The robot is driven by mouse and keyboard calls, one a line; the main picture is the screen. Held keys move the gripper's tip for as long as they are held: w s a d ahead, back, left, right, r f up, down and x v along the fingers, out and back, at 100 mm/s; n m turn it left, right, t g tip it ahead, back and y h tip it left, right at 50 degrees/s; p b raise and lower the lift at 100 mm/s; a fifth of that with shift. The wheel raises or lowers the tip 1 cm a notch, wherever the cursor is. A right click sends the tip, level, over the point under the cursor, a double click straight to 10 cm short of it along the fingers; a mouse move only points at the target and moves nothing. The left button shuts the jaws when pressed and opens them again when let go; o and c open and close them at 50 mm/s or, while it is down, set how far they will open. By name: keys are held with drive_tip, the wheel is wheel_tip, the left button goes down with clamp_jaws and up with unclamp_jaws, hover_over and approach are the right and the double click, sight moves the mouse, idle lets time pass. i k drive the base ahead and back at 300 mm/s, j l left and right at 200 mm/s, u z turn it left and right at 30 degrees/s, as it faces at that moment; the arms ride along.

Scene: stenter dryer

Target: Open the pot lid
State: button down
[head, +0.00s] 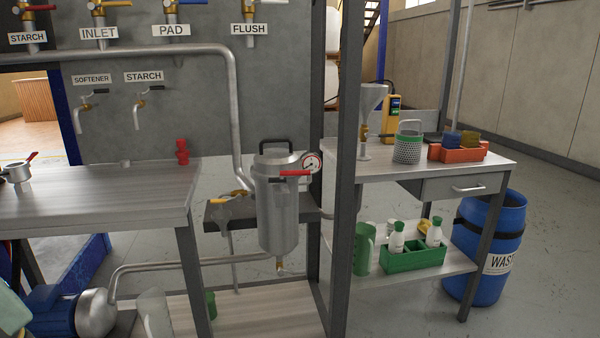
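The pot (278,220) is a tall steel cylinder at the centre of the head view, mounted beside a small dark shelf. Its steel lid (272,159) sits on top and looks closed. A black handle (262,144) stands up on the lid. A red lever (295,173) lies across the front near the rim, next to a round gauge (311,163). The lid's hinge or catch cannot be made out. My gripper is not in view.
A metal bench (100,195) lies left of the pot. A grey post (347,150) stands close on its right. The right table (385,172) holds a funnel, a perforated basket and an orange tray (458,154). A blue waste barrel (490,245) stands at right.

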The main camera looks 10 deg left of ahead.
sight(268, 162)
drive_tip(key=i, duration=0.45)
drive_tip(key=i+l, duration=0.95)
drive_tip(key=l, duration=0.25)
drive_tip(key=i+l, duration=0.1)
drive_tip(key=l, duration=0.25)
drive_tip(key=i+l, duration=0.1)
drive_tip(key=l, duration=0.3)
drive_tip(key=k+j, duration=0.1)
drive_tip(key=j, duration=0.35)
drive_tip(key=k+j, duration=0.1)
drive_tip(key=j, duration=0.35)
drive_tip(key=k+j, duration=0.1)
drive_tip(key=j, duration=0.3)
drive_tip(key=k+j+u, duration=0.1)
drive_tip(key=j, duration=0.35)
